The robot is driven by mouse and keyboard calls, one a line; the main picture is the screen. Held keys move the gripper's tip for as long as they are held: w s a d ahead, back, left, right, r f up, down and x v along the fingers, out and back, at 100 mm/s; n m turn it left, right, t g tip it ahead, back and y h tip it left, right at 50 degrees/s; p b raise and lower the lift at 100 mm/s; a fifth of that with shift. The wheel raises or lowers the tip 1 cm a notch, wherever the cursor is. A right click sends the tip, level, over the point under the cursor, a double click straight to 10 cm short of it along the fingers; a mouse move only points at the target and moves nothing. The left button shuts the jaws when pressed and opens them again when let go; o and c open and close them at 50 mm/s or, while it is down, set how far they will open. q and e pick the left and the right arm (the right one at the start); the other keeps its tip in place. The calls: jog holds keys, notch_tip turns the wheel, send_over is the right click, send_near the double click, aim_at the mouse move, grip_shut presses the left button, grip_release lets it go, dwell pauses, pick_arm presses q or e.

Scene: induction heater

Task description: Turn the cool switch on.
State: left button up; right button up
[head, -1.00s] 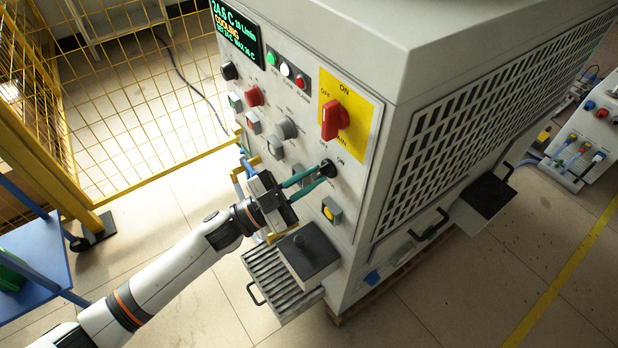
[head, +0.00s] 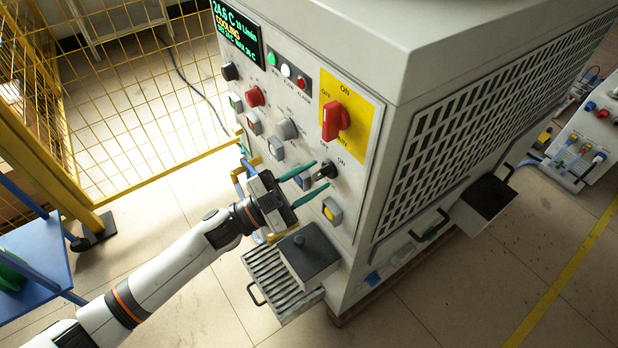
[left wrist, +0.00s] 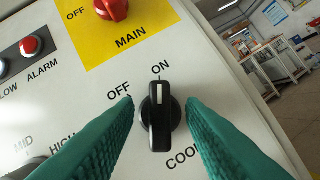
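The cool switch is a black rotary knob (head: 325,169) on the heater's front panel, below the red main switch (head: 336,120). In the left wrist view the cool knob (left wrist: 160,117) has its white line pointing up at the ON mark; the COOL label below it is partly hidden. My left gripper (head: 318,182) is open, with a green finger on each side of the knob. In the left wrist view the fingers of the left gripper (left wrist: 160,130) stand apart from the knob, with gaps on both sides. My right gripper is not in view.
The display (head: 237,32) reads COOLING. A yellow button (head: 331,210) sits below the knob, with other knobs and buttons to its left. A box with a black top (head: 308,254) juts out below the panel. A yellow mesh fence (head: 130,100) stands at left.

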pick_arm(q)
jog(key=r+v, duration=0.2)
jog(key=v, duration=0.6)
jog(key=a+r+p+v, duration=0.1)
jog(key=v, duration=0.7)
jog(key=shift+s+a+r, duration=0.25)
jog(key=shift+s+r, duration=0.1)
